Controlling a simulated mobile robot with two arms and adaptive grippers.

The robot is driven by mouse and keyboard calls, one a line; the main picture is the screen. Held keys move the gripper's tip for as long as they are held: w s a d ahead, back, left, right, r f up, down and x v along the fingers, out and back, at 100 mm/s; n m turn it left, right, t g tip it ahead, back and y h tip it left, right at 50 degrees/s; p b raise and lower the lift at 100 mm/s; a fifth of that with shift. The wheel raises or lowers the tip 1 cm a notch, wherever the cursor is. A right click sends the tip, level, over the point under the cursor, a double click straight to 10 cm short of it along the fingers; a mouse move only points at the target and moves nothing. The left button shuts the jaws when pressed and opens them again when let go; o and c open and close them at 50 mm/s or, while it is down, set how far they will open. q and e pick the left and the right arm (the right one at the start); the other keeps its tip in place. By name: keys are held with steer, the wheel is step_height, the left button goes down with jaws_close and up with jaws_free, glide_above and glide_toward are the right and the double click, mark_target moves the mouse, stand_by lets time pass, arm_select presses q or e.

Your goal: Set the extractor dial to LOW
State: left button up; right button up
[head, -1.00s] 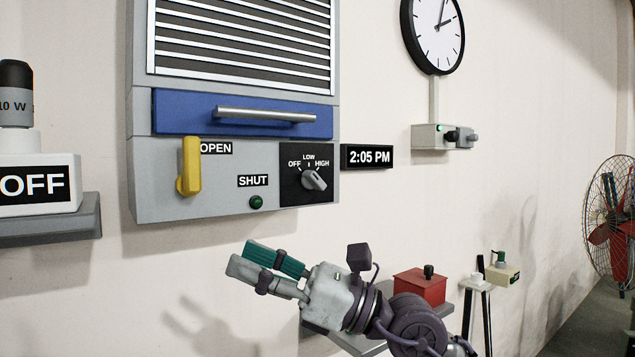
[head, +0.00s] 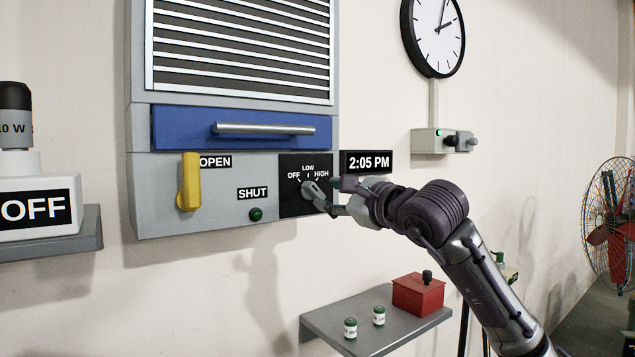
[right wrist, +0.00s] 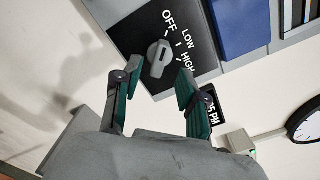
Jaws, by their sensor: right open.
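The extractor dial (head: 311,189) is a grey knob on a black plate (head: 290,206) marked OFF, LOW and HIGH, at the lower right of the wall unit. Its grip bar slants from upper left to lower right in the head view; I cannot tell surely which mark it points to. My right gripper (head: 331,195) is open at the dial, coming from the right. In the right wrist view its green-padded fingers (right wrist: 157,76) stand on either side of the dial (right wrist: 159,58), with visible gaps. My left gripper is not in view.
Left of the dial are a yellow lever (head: 189,182) and a green lamp (head: 256,214); a blue drawer front (head: 180,128) is above. A 2:05 PM display (head: 368,162) sits close right. Below, a shelf (head: 335,314) holds two vials and a red box (head: 418,294).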

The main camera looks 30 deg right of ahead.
mark_target(318, 193)
steer(key=w, duration=0.1)
steer(key=w+p, duration=0.1)
steer(key=w, duration=0.3)
steer(key=shift+a+p, duration=0.3)
steer(key=shift+a, duration=0.05)
jaws_close()
